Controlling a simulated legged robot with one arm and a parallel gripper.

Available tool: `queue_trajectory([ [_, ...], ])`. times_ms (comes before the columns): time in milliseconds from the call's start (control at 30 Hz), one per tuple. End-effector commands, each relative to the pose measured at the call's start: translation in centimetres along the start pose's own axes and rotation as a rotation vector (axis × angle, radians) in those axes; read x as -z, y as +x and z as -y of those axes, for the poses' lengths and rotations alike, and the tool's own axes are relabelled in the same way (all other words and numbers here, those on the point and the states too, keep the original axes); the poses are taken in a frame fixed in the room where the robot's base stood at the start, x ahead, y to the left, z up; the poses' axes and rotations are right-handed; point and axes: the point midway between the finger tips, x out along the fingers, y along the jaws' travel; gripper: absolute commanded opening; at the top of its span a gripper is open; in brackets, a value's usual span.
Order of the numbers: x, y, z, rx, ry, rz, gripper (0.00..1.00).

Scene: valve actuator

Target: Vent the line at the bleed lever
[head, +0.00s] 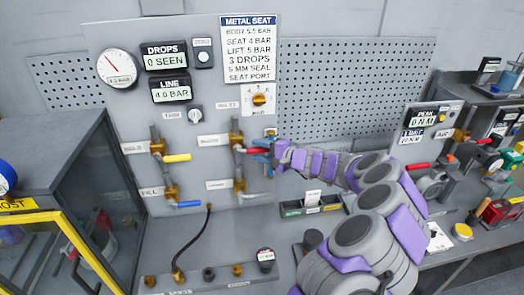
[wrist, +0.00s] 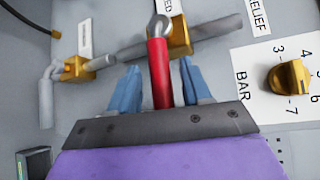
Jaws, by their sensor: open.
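The red lever (head: 251,150) sits on a brass valve (head: 236,140) on the upright grey panel in the head view. In the wrist view the red lever (wrist: 158,72) points toward my gripper, and a partly hidden label ending in "ED" is beside its brass valve (wrist: 180,35). My gripper (head: 262,151) is open, its blue fingers on either side of the lever. The wrist view shows my gripper (wrist: 159,85) with a gap between each finger and the lever. The line display (head: 171,89) reads 4.0 BAR.
Yellow (head: 177,158) and blue (head: 189,204) handles are on the panel's left. A brass relief knob (head: 259,99) is above the red lever. A glass-sided cabinet (head: 75,160) stands at the left. A small bin tray (head: 312,208) sits below my arm.

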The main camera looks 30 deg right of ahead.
Motion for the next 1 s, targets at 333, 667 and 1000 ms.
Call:
queue_trajectory([
  [333,1.2,-0.4,-0.1,0.004,0.007,-0.001,0.43],
  [667,0.3,0.0,-0.1,0.000,0.003,-0.001,0.12],
  [1000,-0.1,0.3,-0.2,-0.003,0.001,0.007,0.00],
])
